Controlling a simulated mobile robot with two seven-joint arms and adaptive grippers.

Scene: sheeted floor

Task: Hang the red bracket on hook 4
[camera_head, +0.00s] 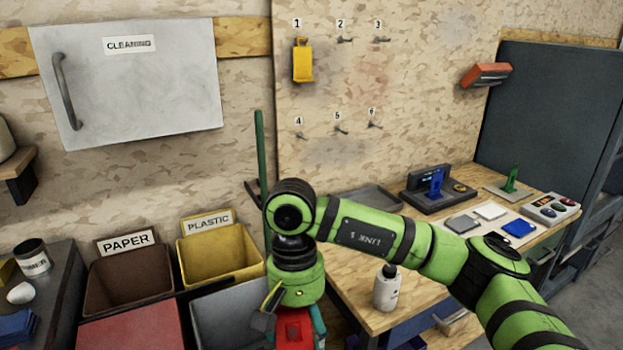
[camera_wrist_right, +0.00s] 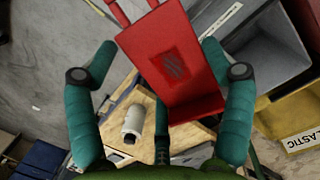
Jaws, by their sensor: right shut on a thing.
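The red bracket (camera_head: 294,334) is in my right gripper (camera_head: 292,322), low in the head view beside the bins. In the right wrist view, the red bracket (camera_wrist_right: 172,62) sits between the teal fingers of my right gripper (camera_wrist_right: 160,62), with a flat plate, a darker square patch and prongs at the top edge. Hook 4 (camera_head: 301,136) is on the wall panel, bare, at the lower left of the hooks, well above the gripper. My left gripper is not in view.
A yellow bracket (camera_head: 302,62) hangs on hook 1. Hooks 2, 3, 5 and 6 are bare. A green upright post (camera_head: 261,160) stands left of the hooks. A white bottle (camera_head: 387,288) stands on the wooden bench (camera_head: 365,315). The yellow plastic bin (camera_head: 220,255) is left of my arm.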

